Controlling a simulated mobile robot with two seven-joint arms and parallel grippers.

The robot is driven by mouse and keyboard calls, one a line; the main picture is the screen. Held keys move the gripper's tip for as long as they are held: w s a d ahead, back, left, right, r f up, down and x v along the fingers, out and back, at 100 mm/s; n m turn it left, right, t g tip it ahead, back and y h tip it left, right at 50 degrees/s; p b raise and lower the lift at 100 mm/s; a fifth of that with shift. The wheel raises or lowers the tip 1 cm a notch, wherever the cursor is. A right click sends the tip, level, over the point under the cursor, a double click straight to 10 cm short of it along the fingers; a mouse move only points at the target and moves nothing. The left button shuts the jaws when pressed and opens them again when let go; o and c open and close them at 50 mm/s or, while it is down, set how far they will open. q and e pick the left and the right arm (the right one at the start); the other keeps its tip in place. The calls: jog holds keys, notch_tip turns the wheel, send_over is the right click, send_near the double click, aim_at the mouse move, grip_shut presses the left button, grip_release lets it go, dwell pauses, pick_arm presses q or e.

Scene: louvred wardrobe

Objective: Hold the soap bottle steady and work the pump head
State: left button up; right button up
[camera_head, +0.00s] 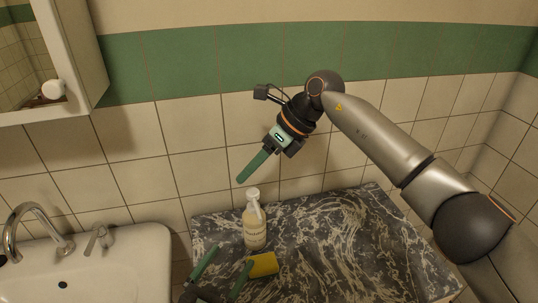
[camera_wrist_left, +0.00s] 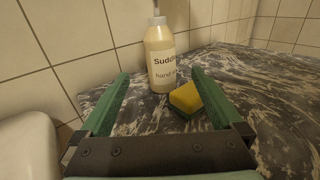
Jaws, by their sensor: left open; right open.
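The soap bottle (camera_head: 255,229) stands upright on the dark marbled counter (camera_head: 335,245), near its back left. It is pale yellow with a white label, and its white pump head (camera_head: 252,194) is on top. In the left wrist view the bottle (camera_wrist_left: 160,62) stands straight ahead, beyond the fingertips, with its top cut off. My left gripper (camera_head: 234,255) is open and empty, low in front of the bottle. My right gripper (camera_head: 242,180) is open above the bottle, just up and left of the pump head, its fingers pointing down-left. Its fingers overlap in this view.
A yellow sponge with a dark green side (camera_head: 263,264) lies on the counter in front of the bottle, close to my left gripper's right finger. A white sink (camera_head: 110,265) with a chrome tap (camera_head: 40,232) is at left. The counter's right side is clear. A tiled wall stands behind.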

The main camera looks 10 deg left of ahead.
aim_at(249, 231)
pick_arm(q)
jog(key=shift+w, duration=0.15)
jog(key=x, duration=1.2)
jog(key=shift+w, duration=0.15)
pick_arm(e)
jog(key=d+h, duration=0.1)
jog(key=w+d+r+t+h, duration=0.1)
jog(key=d+r+n+h, duration=0.1)
jog(key=shift+w+d+t+h, duration=0.1)
jog(key=shift+w+t+h, duration=0.15)
jog(key=shift+t+h, duration=0.05)
